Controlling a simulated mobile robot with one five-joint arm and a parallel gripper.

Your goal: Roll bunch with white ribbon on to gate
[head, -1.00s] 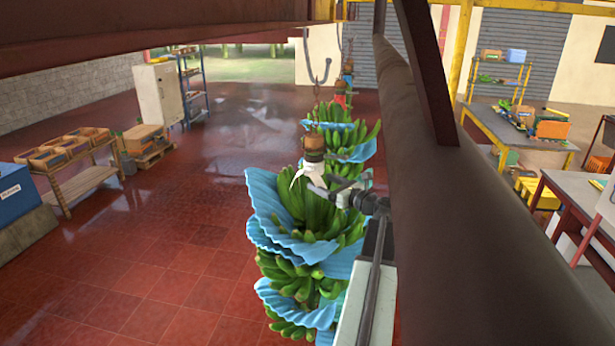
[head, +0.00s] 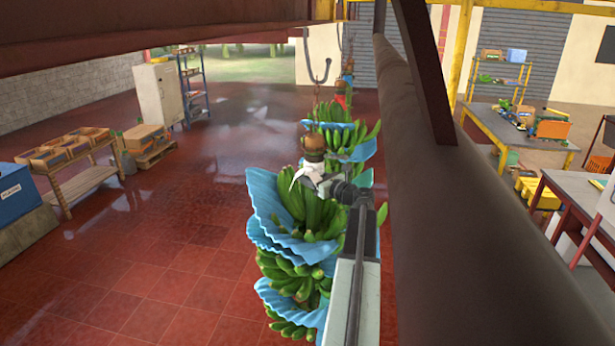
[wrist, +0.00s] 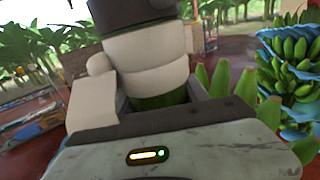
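The bunch with the white ribbon (head: 300,180) hangs in the middle of the head view, green hands between blue sheets (head: 265,205). Its ribbon is tied round the stem below a brown top. In the wrist view the white ribbon (wrist: 150,65) wraps the green stem close up, with a loose fold at left. My gripper (head: 318,182) is at this stem, just under the brown top. In the wrist view the stem stands between its dark fingers (wrist: 162,112). Whether they press on it is not clear. I cannot make out the gate.
More bunches (head: 350,135) hang behind on the same line, under hooks (head: 318,65). A thick brown beam (head: 450,200) runs along the right. Crates on a wooden rack (head: 70,150) and a blue bin (head: 15,190) stand left. The red floor at left is clear.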

